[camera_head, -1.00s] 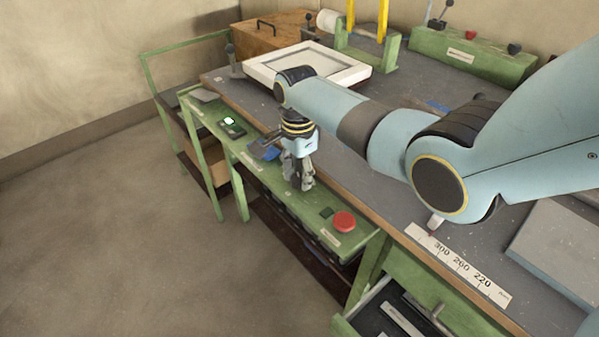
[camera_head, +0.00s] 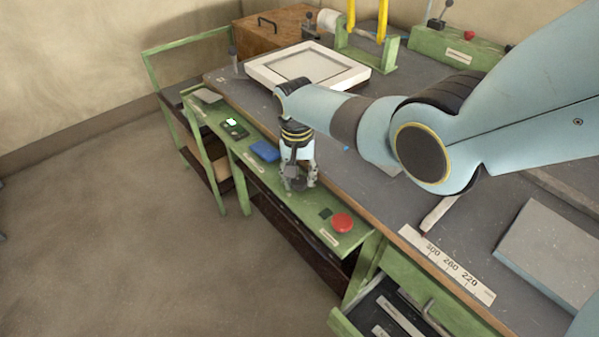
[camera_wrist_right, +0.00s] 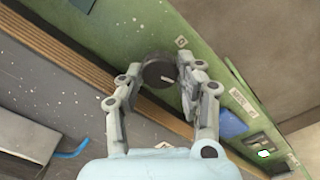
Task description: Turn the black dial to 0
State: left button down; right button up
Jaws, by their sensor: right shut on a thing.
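The black dial (camera_wrist_right: 160,72) sits on the green control panel along the bench front, with a pale mark on its face in the right wrist view. In the head view the dial (camera_head: 297,184) is partly hidden by my right gripper (camera_head: 299,182). In the right wrist view the gripper (camera_wrist_right: 158,80) has one finger on each side of the dial and is shut on it. The number that the mark points to cannot be read. My left gripper is not in view.
A red button (camera_head: 342,223) stands on the panel nearby. A blue block (camera_head: 264,151) and a small lit display (camera_head: 232,123) are on its other side. A white frame (camera_head: 262,74) lies on the bench. An open drawer (camera_head: 345,322) is at the bottom.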

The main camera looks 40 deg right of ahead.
jog(key=n+p, duration=0.1)
jog(key=n, duration=0.2)
jog(key=shift+r+n, duration=0.1)
jog(key=shift+n, duration=0.3)
jog(key=n, duration=0.3)
jog(key=shift+a+n+p, duration=0.1)
jog(key=shift+n+p, duration=0.2)
jog(key=n, duration=0.3)
jog(key=shift+n, duration=0.3)
jog(key=shift+n+p, duration=0.45)
jog(key=shift+n, duration=1.15)
jog(key=o, duration=1.1)
jog(key=shift+o, duration=0.2)
